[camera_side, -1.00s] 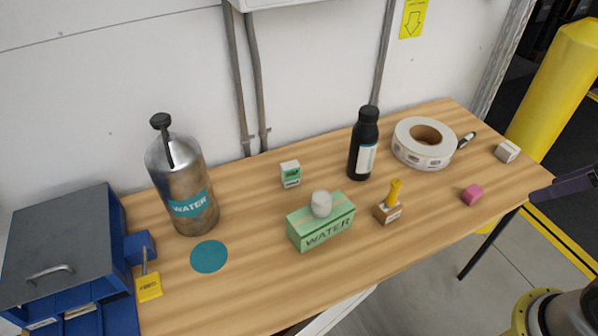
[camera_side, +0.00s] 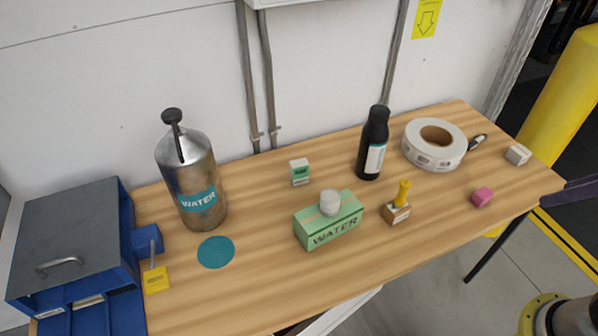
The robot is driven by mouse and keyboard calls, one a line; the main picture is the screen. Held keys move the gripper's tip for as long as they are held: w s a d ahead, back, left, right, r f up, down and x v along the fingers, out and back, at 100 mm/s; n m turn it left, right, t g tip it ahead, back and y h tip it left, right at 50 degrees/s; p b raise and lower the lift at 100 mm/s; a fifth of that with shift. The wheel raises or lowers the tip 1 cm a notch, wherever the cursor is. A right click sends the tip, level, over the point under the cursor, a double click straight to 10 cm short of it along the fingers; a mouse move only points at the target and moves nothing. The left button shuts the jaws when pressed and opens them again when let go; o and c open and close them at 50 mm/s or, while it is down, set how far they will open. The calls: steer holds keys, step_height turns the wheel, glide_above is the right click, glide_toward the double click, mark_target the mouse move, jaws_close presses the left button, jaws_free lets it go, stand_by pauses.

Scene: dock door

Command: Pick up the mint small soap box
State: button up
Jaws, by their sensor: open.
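A white rounded object (camera_side: 330,202) sits on the green box. A metal water canister (camera_side: 191,180) stands left, a black bottle (camera_side: 373,145) right. A yellow-handled stamp (camera_side: 398,205), tape roll (camera_side: 434,145), pink cube (camera_side: 482,197) and blue drawer unit (camera_side: 75,250) are also there.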

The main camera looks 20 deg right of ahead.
steer(key=o, duration=0.5)
